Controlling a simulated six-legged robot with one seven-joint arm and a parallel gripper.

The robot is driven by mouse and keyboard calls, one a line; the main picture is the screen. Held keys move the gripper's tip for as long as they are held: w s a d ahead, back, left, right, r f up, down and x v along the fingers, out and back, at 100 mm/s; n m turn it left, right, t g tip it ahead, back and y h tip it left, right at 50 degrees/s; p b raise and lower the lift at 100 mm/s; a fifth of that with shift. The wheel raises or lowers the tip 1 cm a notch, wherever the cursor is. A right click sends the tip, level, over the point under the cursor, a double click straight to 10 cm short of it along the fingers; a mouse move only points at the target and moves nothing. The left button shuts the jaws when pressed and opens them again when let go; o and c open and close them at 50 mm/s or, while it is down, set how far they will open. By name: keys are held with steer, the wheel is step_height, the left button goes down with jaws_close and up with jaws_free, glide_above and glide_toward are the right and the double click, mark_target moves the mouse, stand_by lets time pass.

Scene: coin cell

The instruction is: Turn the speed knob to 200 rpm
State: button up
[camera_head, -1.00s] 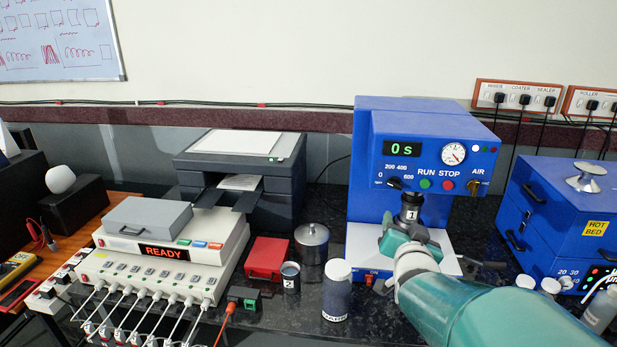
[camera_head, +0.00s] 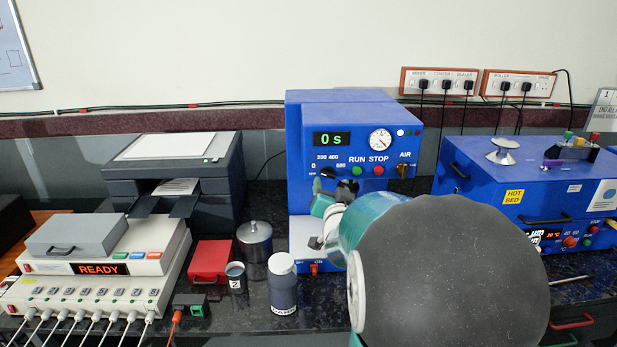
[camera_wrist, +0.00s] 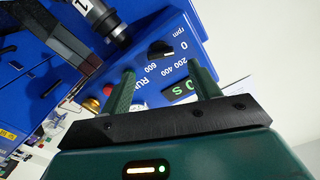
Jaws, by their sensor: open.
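The speed knob (camera_wrist: 160,48) is a small black knob on the blue machine's front panel, with 0, 200, 400, 600 and rpm printed around it. In the wrist view it lies just beyond my gripper (camera_wrist: 162,68), roughly in line with the gap between the two green fingers. The fingers are apart with nothing between them, and I see no contact with the knob. I cannot read its setting surely. The machine's display (camera_head: 332,139) reads 0 s.
Green RUN (camera_head: 357,171) and red STOP (camera_head: 378,170) buttons sit right of the knob. A dark cylinder marked 1 (camera_wrist: 103,22) hangs close by below the panel. A white-capped jar (camera_head: 283,290) and a metal lidded pot (camera_head: 255,240) stand at the machine's left.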

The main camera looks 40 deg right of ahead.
mark_target(328, 176)
steer(key=x, duration=0.6)
steer(key=shift+w, duration=0.15)
steer(key=c, duration=1)
